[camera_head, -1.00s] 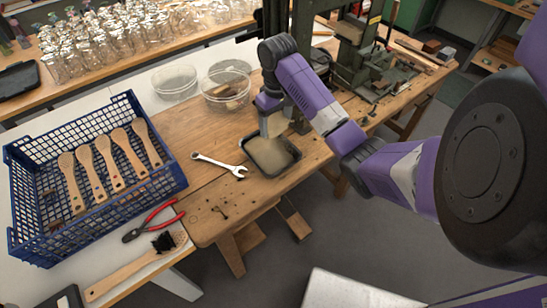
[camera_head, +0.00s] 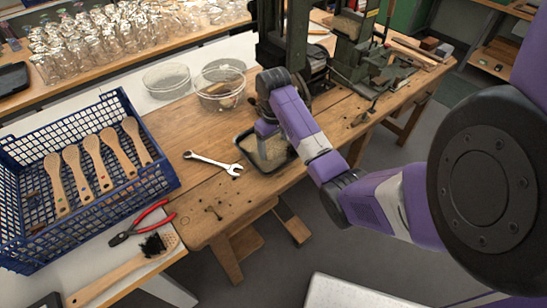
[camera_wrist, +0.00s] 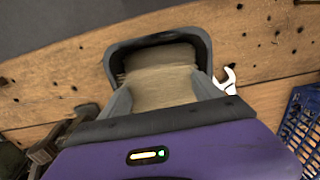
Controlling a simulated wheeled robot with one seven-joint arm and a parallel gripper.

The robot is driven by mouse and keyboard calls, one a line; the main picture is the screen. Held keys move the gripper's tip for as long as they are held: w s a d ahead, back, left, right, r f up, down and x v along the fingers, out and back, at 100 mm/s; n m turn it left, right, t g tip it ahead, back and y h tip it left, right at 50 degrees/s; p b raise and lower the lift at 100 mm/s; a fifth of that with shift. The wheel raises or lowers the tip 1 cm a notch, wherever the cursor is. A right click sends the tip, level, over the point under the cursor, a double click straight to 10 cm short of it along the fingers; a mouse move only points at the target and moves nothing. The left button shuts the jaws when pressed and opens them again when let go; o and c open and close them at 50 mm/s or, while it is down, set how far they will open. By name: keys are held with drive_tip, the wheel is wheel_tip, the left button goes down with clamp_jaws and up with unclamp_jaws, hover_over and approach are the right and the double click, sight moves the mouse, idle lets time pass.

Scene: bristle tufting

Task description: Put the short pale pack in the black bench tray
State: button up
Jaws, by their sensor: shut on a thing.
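The black bench tray (camera_head: 242,158) sits on the wooden bench; in the wrist view its dark rim (camera_wrist: 158,38) surrounds pale tan material. My gripper (camera_head: 262,142) points down at the tray. In the wrist view my gripper (camera_wrist: 163,93) is shut on the short pale pack (camera_wrist: 165,88), which is tan and looks bristly. The pack is low, at or inside the tray opening. Whether its bottom touches the tray cannot be told. Tan material (camera_wrist: 160,56) also shows beyond the held pack; where one ends and the other begins is unclear.
A wrench (camera_head: 213,163) lies left of the tray. Round clear containers (camera_head: 220,88) stand behind it and a dark green machine (camera_head: 285,40) beyond. A blue crate (camera_head: 85,165) of wooden brushes and red pliers (camera_head: 142,223) are further left.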

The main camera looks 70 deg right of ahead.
sight(274, 162)
drive_tip(key=shift+f, duration=2.35)
drive_tip(key=shift+f, duration=0.2)
drive_tip(key=o, duration=1.4)
drive_tip(key=shift+c, duration=0.2)
wheel_tip(274, 162, up, 11)
drive_tip(key=shift+r+p, duration=0.1)
drive_tip(key=shift+p, duration=0.85)
drive_tip(key=shift+r+p, duration=0.65)
drive_tip(key=shift+p, duration=0.05)
drive_tip(key=shift+w+d, duration=0.1)
